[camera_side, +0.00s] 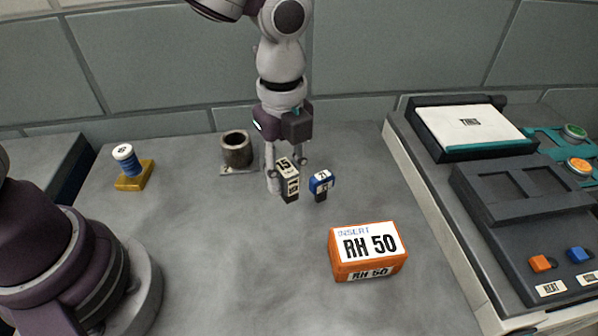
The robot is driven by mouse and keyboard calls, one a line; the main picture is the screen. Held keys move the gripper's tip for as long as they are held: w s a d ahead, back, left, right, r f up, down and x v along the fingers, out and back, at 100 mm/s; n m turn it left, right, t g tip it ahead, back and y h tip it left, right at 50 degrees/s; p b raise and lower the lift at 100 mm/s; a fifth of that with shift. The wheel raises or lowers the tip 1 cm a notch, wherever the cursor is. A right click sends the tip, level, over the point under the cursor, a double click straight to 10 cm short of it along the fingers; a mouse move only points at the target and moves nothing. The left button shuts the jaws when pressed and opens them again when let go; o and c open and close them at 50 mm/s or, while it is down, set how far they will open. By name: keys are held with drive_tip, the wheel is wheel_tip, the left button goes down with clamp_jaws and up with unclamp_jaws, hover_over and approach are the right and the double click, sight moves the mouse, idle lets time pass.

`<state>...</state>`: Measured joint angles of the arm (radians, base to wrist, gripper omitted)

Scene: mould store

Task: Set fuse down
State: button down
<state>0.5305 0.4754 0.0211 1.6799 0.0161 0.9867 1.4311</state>
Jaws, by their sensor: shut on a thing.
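My gripper (287,171) points down over the middle of the grey table. It is shut on a dark block with cream labels reading 15 (289,184), which seems to be the fuse. The block is upright between the fingers; I cannot tell whether its foot touches the table. A small blue-topped piece with white labels (321,182) and a dark lower part is just right of the block, close to the right finger.
An orange box labelled RH 50 (368,251) lies in front, to the right. A hollow dark cylinder (236,150) stands behind left. A blue spool on a yellow base (134,183) is farther left. A raised dark panel (515,220) fills the right side. The table's front middle is clear.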

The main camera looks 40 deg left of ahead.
drive_tip(key=w+a+r+n, duration=0.25)
drive_tip(key=a+n, duration=0.45)
drive_tip(key=n, duration=0.4)
drive_tip(key=w+a+r+n, duration=0.25)
drive_tip(key=a+n, duration=0.45)
drive_tip(key=n, duration=0.4)
drive_tip(key=m, duration=0.8)
hover_over(257, 217)
wheel_tip(257, 217, down, 7)
drive_tip(key=shift+m, duration=0.3)
wheel_tip(257, 217, down, 8)
drive_tip(key=shift+r, duration=0.2)
drive_tip(key=shift+f, duration=0.4)
drive_tip(key=shift+f, duration=0.15)
drive_tip(key=c, duration=1)
unclamp_jaws()
